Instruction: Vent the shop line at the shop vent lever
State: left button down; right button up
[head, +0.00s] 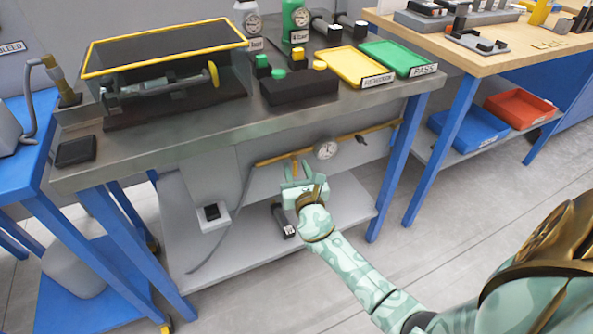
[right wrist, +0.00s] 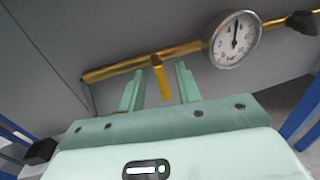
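A brass pipe (head: 345,143) runs under the bench, with a yellow vent lever (head: 295,168) hanging down from it. The pipe (right wrist: 115,71) and lever (right wrist: 161,80) also show in the right wrist view. My right gripper (head: 298,181) is at the lever below the pipe. In the right wrist view its two fingers (right wrist: 160,72) are apart, one on each side of the lever, with gaps showing on both sides. I cannot tell how deep the lever sits between them. A round gauge (right wrist: 235,40) is on the pipe right of the lever. My left gripper is not in view.
The bench top (head: 205,122) overhangs the pipe. A lower shelf (head: 340,205) lies beneath, with a dark-ended grey object (head: 283,220) on it. A grey hose (head: 243,195) hangs left of the lever. Blue bench legs (head: 391,180) stand to the right.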

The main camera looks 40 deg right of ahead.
grip_shut()
